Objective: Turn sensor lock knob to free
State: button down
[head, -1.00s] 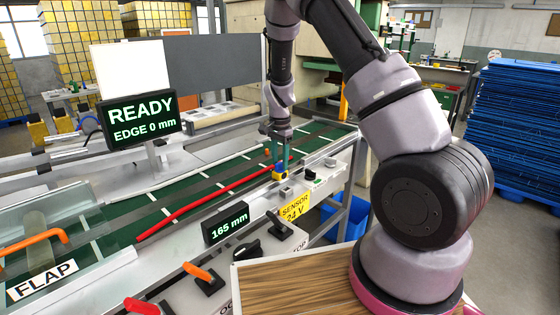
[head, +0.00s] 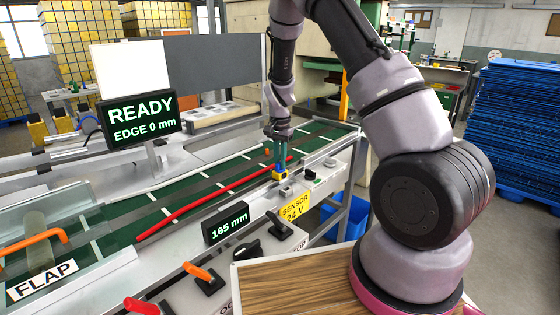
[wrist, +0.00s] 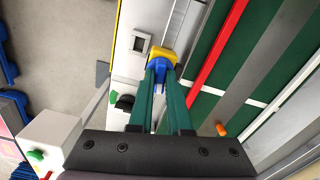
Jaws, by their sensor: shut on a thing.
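The blue sensor lock knob (wrist: 160,68) sits on a small yellow block (wrist: 163,53) on the rail beside the conveyor. In the head view the yellow block (head: 280,175) is behind the yellow "SENSOR 24 V" label. My gripper (wrist: 160,74) points down at the knob with its green fingers on either side of it. It is shut on the knob, and the fingertips hide part of it. In the head view my gripper (head: 281,165) stands upright over the block. Markings for the knob's position cannot be made out.
A red bar (head: 200,200) runs along the green conveyor (head: 140,217) close to the block. A black knob (wrist: 125,102) and a square fitting (wrist: 141,42) are nearby. Displays read "READY EDGE 0 mm" (head: 140,117) and "165 mm" (head: 227,222). Orange-handled levers (head: 197,271) stand in front.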

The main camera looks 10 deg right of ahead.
jog(key=n, duration=0.4)
jog(key=shift+n, duration=0.3)
jog(key=n, duration=0.3)
jog(key=shift+n, duration=0.3)
jog(key=n, duration=0.3)
jog(key=shift+n, duration=2.1)
jog(key=c, duration=0.9)
grip_release()
jog(key=shift+o, duration=0.2)
jog(key=shift+r, duration=0.1)
